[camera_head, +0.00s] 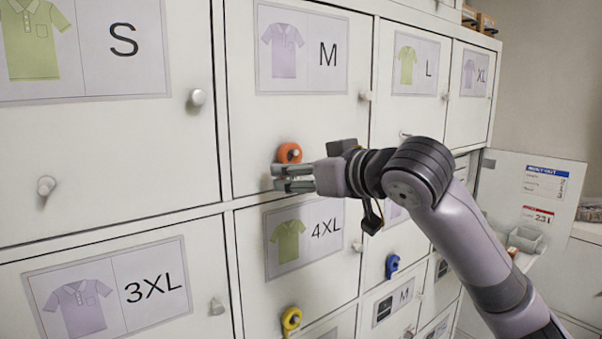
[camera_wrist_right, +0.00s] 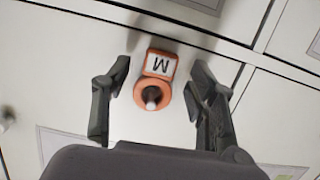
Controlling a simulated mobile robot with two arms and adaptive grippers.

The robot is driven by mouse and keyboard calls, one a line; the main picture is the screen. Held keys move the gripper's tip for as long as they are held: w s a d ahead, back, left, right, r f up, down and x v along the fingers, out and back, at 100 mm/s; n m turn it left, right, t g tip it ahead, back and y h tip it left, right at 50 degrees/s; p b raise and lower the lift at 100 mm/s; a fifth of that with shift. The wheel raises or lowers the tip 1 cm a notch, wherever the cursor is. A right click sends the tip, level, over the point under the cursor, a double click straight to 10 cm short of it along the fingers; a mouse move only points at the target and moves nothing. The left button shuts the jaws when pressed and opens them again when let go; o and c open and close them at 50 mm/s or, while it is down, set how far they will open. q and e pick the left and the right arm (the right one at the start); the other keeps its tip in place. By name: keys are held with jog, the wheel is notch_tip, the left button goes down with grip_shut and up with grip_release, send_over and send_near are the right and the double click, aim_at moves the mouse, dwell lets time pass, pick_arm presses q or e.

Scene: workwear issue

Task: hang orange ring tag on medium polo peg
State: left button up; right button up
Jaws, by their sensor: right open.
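The orange ring tag (camera_head: 289,152) hangs with its ring around the pale peg (camera_head: 294,155) low on the medium polo door (camera_head: 335,130), which has a lavender polo and an M. In the right wrist view the orange tag (camera_wrist_right: 157,67) shows a white label with a black M, and the peg tip (camera_wrist_right: 151,97) pokes through its ring. My right gripper (camera_head: 278,178) is open just below the tag in the head view. In the wrist view its fingers stand on both sides of the tag, with gaps. My left gripper is out of view.
Other doors carry knobs or pegs. A yellow tag (camera_head: 291,319) hangs below the 4XL door (camera_head: 318,265), and a blue tag (camera_head: 392,265) hangs further right. An open door (camera_head: 520,190) with posted labels stands at the right. The medium door's front is otherwise clear.

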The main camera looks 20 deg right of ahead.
jog(key=v, duration=1.2)
jog(key=w+a+f+g+h, duration=0.1)
jog(key=a+f+g, duration=0.1)
jog(key=f, duration=1.4)
jog(key=w+a+f+g+h, duration=0.1)
jog(key=f+g, duration=0.1)
jog(key=f, duration=1.4)
jog(key=s+d+f+m+g+h, duration=0.3)
jog(key=s+f+g, duration=0.4)
jog(key=s+f, duration=1.8)
notch_tip(320, 180, down, 28)
jog(key=g+b, duration=0.1)
jog(key=b, duration=0.2)
jog(key=s+d+f+g+b, duration=0.1)
jog(key=s+d+f+b, duration=0.1)
jog(key=s+f, duration=1.5)
notch_tip(320, 180, down, 3)
jog(key=shift+s+d+r+n+g, duration=0.1)
jog(key=shift+s+d+n+g, duration=0.2)
jog(key=shift+s+n, duration=0.1)
